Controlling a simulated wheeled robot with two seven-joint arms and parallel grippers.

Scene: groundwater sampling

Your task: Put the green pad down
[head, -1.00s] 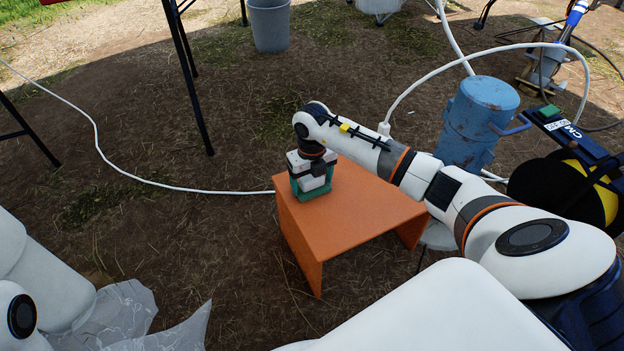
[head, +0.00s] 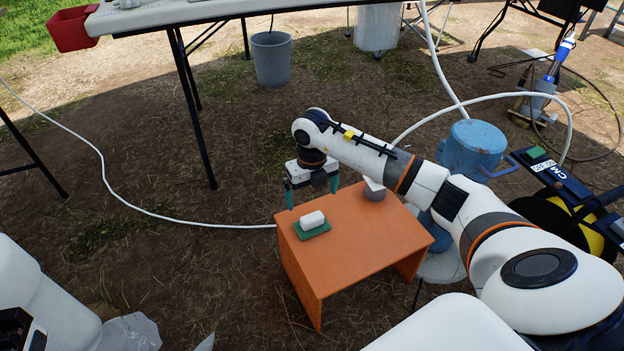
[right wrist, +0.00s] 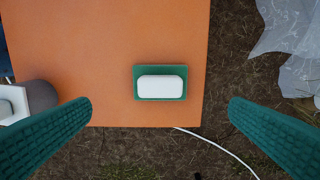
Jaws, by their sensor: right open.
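The green pad (head: 315,234) lies flat on the orange stool (head: 345,255), near its left edge. A white block (head: 312,219) rests on top of the pad. The right wrist view also shows the pad (right wrist: 160,70), with its green rim around the block (right wrist: 162,87). My right gripper (head: 311,190) has teal fingers spread wide and empty. It is above and beyond the pad, past the stool's far left corner, and touches neither pad nor block. Both fingers frame the view in the right wrist picture (right wrist: 161,105). My left gripper's fingers do not show.
A dark grey round object (head: 374,192) with a white piece on top sits at the stool's far corner. A blue drum (head: 470,148) stands behind it to the right. A white hose (head: 130,205) crosses the ground. The stool's near part is clear.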

